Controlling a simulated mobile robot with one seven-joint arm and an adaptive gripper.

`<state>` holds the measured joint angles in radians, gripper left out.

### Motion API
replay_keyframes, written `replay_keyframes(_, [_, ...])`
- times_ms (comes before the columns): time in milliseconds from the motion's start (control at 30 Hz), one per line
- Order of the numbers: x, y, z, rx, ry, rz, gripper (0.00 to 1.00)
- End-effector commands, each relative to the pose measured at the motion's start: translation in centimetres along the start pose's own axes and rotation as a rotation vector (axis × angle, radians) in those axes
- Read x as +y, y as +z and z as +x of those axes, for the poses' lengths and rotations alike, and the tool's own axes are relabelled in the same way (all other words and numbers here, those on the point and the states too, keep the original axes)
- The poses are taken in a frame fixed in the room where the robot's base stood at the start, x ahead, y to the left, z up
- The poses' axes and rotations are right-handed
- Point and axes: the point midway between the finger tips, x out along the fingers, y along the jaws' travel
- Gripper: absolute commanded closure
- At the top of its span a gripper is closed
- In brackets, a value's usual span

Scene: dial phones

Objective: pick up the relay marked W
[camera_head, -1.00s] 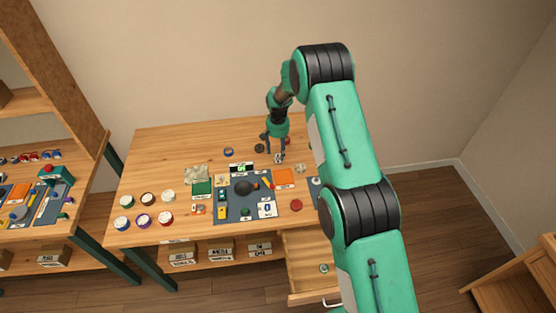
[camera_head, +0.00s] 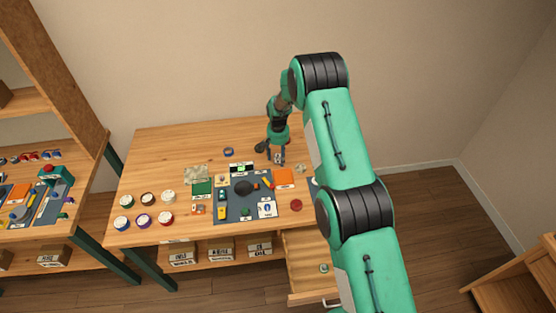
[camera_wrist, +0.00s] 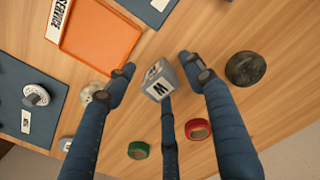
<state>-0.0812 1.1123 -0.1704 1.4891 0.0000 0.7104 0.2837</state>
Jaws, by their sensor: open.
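The relay marked W is a small grey block (camera_wrist: 158,82) with a white label bearing a black W, in the middle of the wrist view. It rests on the wooden table. My gripper (camera_wrist: 157,75) has its blue fingers spread around the relay, with a gap on the left and the right finger closer. The lower finger's tip is just below the relay and may touch it; I cannot tell. In the head view my gripper (camera_head: 277,158) is low over the back right of the table, and the relay there is too small to make out clearly.
An orange tray (camera_wrist: 101,34) lies left of the relay. A dark round knob (camera_wrist: 245,68) is at the right, with a red ring (camera_wrist: 198,129) and a green ring (camera_wrist: 138,150) below. In the head view an open drawer (camera_head: 308,268) juts from the table's front.

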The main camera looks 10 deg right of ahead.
Motion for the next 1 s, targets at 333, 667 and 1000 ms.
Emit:
replay_keyframes(333, [0.0, 0.0, 0.0, 0.000, 0.000, 0.000, 1.00])
replay_keyframes(667, [0.0, 0.0, -0.1, 0.000, 0.000, 0.000, 1.00])
replay_keyframes(1000, [0.0, -0.1, -1.9, 0.002, -0.001, 0.000, 1.00])
